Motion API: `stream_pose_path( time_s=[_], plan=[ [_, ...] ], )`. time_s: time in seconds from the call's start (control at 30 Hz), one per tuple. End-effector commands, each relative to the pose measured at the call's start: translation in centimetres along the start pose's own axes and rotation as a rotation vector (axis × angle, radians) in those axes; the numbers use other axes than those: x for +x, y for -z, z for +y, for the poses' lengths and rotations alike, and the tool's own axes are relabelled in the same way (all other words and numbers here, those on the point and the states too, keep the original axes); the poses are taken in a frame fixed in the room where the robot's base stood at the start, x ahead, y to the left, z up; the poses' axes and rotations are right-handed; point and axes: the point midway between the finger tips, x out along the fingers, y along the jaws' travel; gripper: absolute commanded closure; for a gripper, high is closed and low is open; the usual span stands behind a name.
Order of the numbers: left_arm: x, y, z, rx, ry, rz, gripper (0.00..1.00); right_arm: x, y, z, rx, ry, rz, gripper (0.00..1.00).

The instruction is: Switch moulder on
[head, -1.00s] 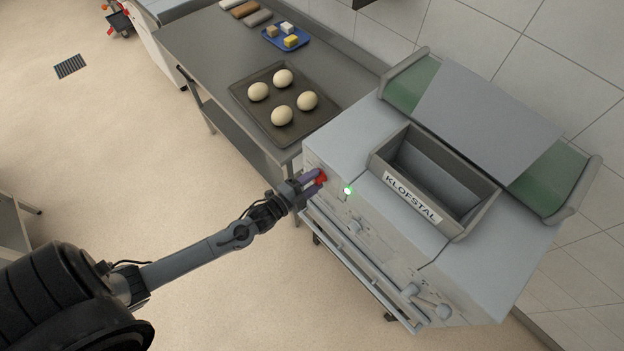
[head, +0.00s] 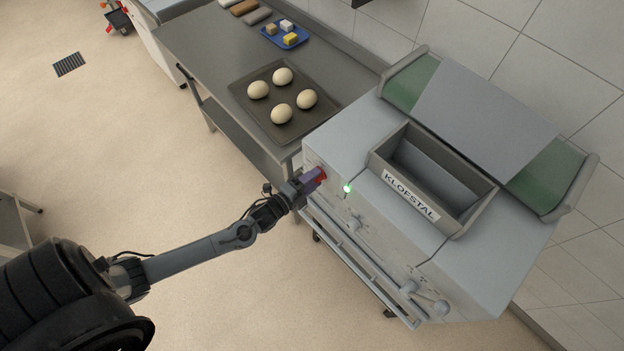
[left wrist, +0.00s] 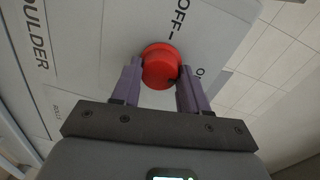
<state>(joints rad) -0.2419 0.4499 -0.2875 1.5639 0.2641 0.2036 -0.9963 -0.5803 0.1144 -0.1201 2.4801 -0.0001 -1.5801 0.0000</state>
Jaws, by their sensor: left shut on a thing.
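The moulder (head: 340,137) is the large grey machine labelled KLOFSTAL at the right of the head view. Its red knob (head: 323,172) is on the front panel near the left corner, with a lit green lamp (head: 347,188) beside it. My left gripper (head: 312,180) is at the knob. In the left wrist view the red knob (left wrist: 160,62) sits between the two purple fingers, which are shut on it. An OFF label (left wrist: 180,18) is printed by the knob; a second label at its right is partly hidden. My right gripper is not in view.
A steel table (head: 200,50) stands left of the moulder with a dark tray (head: 255,112) of several dough balls and a blue tray (head: 270,39).

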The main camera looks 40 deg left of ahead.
Motion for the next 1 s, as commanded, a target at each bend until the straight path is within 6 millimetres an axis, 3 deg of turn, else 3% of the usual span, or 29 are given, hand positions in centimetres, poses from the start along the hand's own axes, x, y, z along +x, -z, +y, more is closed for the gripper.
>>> stream_pose_path(
  time_s=[0.03, 0.07, 0.2, 0.63, 1.0],
  plan=[
    [0.0, -0.1, 0.3, 0.001, -0.008, -0.001, 0.87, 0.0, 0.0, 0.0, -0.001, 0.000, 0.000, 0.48],
    [-0.1, -0.1, 0.3, 0.001, -0.008, -0.001, 0.52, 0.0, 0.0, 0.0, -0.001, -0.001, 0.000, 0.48],
    [0.0, 0.0, 0.2, 0.001, -0.006, -0.001, 0.31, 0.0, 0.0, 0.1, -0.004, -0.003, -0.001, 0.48],
    [-0.8, -0.1, 0.2, 0.000, -0.005, -0.001, 0.31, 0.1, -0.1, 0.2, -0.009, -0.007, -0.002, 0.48],
    [-6.5, 0.0, 0.3, 0.001, -0.008, 0.001, 0.31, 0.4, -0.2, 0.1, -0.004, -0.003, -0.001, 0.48]
  ],
)
